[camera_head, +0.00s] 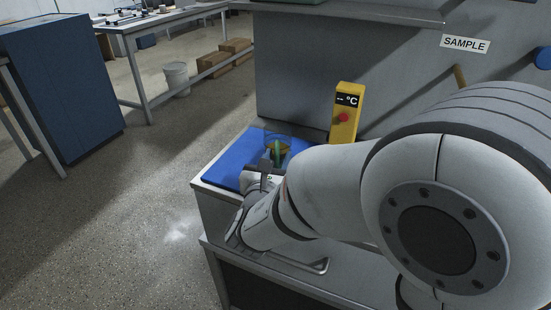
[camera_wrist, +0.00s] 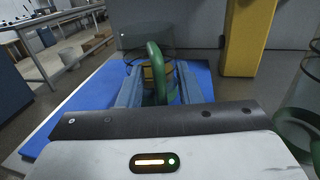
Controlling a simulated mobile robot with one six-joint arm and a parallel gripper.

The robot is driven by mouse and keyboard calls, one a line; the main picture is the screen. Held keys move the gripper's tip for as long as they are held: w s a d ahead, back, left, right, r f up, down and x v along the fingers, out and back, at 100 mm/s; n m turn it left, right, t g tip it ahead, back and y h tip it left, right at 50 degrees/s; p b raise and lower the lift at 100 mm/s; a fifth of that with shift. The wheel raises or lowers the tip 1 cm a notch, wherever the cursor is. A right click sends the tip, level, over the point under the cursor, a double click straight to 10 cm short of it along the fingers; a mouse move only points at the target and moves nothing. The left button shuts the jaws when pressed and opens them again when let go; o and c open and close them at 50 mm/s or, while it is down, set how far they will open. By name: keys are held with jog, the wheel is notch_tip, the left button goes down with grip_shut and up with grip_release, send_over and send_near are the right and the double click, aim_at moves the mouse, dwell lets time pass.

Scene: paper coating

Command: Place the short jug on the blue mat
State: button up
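The short jug (camera_head: 284,146) is clear glass with a green handle and amber contents. It appears to stand upright on the blue mat (camera_head: 229,164) at the end of the counter. In the wrist view the jug's green handle (camera_wrist: 154,62) rises between the two fingers of my gripper (camera_wrist: 159,82). The fingers are apart, with a narrow gap visible on each side of the handle. The blue mat (camera_wrist: 84,98) spreads around the fingers. The jug's base is mostly hidden by my gripper and arm.
A yellow temperature device (camera_head: 345,112) with a red button stands behind the mat to the right. Another green-handled glass vessel (camera_wrist: 296,128) shows at the right edge of the wrist view. A grey wall panel (camera_head: 290,75) rises behind. Open floor lies left of the counter.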

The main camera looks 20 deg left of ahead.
jog(key=shift+r, duration=0.25)
jog(key=s+d+p, duration=0.1)
jog(key=s, duration=1.1)
jog(key=shift+d+p, duration=0.15)
jog(key=shift+p, duration=0.2)
jog(key=shift+f, duration=0.1)
